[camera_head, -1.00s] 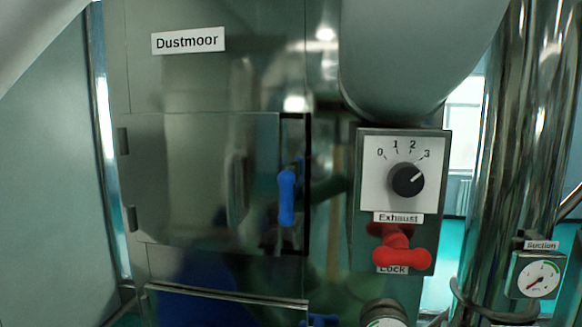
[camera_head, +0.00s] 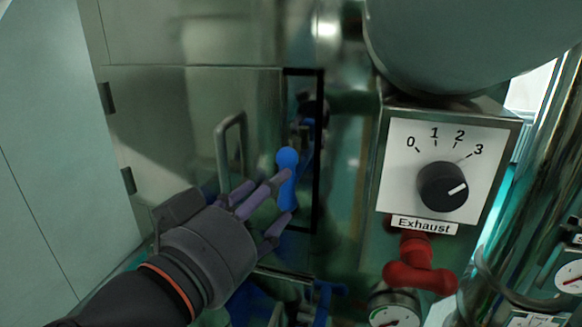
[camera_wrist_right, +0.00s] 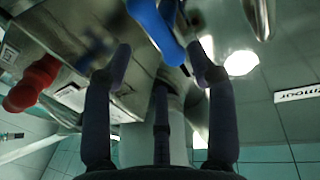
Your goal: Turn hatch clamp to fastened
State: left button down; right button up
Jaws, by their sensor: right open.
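The hatch clamp (camera_head: 287,160) is a blue lever hanging nearly upright at the right edge of the steel hatch (camera_head: 160,120), in front of a black-edged gap. Its lower part is partly covered by my fingers in the head view. My right gripper (camera_head: 283,200) comes from the lower left with its purple-grey fingers spread open at the lever. In the right wrist view the clamp (camera_wrist_right: 158,30) lies ahead of and between the open fingertips (camera_wrist_right: 160,62). I cannot tell whether any finger touches it. My left gripper is not in view.
A steel pull handle (camera_head: 230,150) stands out from the hatch just left of the clamp. To the right are the exhaust dial box (camera_head: 440,175), its pointer near 3, and a red lever (camera_head: 420,270) below. A gauge (camera_head: 395,312) sits at the bottom. A large duct (camera_head: 480,50) hangs above.

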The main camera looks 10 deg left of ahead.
aim_at(289, 210)
jog(key=p+x, duration=0.1)
jog(key=x, duration=0.5)
jog(key=shift+d+p, duration=0.1)
jog(key=shift+p, duration=0.3)
jog(key=shift+w+d+f, duration=0.1)
jog(key=shift+w, duration=0.5)
jog(key=shift+s, duration=0.1)
jog(key=shift+c, duration=0.9)
jog(key=shift+s, duration=0.1)
grip_shut()
